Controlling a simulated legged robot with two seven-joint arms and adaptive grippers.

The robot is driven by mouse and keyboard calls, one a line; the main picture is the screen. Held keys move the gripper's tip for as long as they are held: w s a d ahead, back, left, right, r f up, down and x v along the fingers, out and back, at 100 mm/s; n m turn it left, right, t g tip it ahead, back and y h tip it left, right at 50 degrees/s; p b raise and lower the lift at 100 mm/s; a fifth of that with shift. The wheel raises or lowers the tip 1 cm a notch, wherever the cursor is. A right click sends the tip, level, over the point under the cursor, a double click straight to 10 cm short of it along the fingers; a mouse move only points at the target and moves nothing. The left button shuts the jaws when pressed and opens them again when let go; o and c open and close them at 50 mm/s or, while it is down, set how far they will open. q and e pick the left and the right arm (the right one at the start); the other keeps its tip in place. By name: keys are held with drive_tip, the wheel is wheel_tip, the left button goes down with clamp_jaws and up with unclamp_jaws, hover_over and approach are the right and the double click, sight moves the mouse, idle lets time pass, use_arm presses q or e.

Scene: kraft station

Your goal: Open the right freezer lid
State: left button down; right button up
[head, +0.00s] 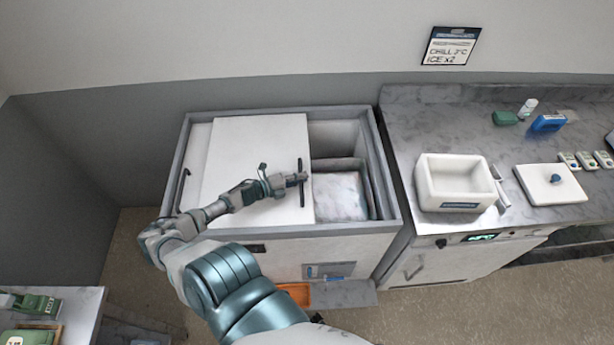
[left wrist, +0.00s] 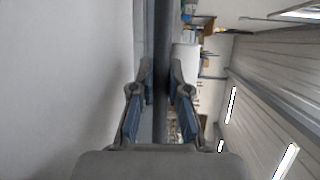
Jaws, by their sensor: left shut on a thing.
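The chest freezer (head: 328,246) stands against the wall with two white sliding lids. The right lid (head: 255,150) lies slid to the left, overlapping the left lid (head: 196,152). The freezer's right part is uncovered and shows a frosty pale block or bag (head: 341,194) inside. My left gripper (head: 297,181) is shut on the right lid's dark bar handle (head: 302,194), near the lid's right edge. In the left wrist view the handle (left wrist: 161,45) runs between the two fingers (left wrist: 160,88). My right gripper is not in view.
The left lid has its own dark handle (head: 184,188) at the far left. A grey counter (head: 402,120) stands close on the right with a white open box (head: 457,172) and a white board (head: 536,194). An orange tray (head: 296,292) sits low at the freezer's front.

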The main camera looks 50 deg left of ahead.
use_arm(q)
drive_tip(key=shift+s+f, duration=0.4)
drive_tip(key=shift+s, duration=0.05)
drive_tip(key=c, duration=1.1)
unclamp_jaws()
drive_tip(key=shift+c, duration=0.2)
drive_tip(key=shift+w+d+r, duration=0.15)
drive_tip(key=shift+d+r, duration=0.05)
drive_tip(key=shift+r, duration=0.05)
drive_tip(key=shift+a, duration=0.1)
drive_tip(key=shift+s+a, duration=0.15)
drive_tip(key=shift+s, duration=0.1)
drive_tip(key=v, duration=1)
drive_tip(key=shift+s+r, duration=0.1)
drive_tip(key=shift+s, duration=0.3)
drive_tip(key=shift+s+a+r, duration=0.1)
drive_tip(key=shift+s+r, duration=0.05)
drive_tip(key=shift+s, duration=0.15)
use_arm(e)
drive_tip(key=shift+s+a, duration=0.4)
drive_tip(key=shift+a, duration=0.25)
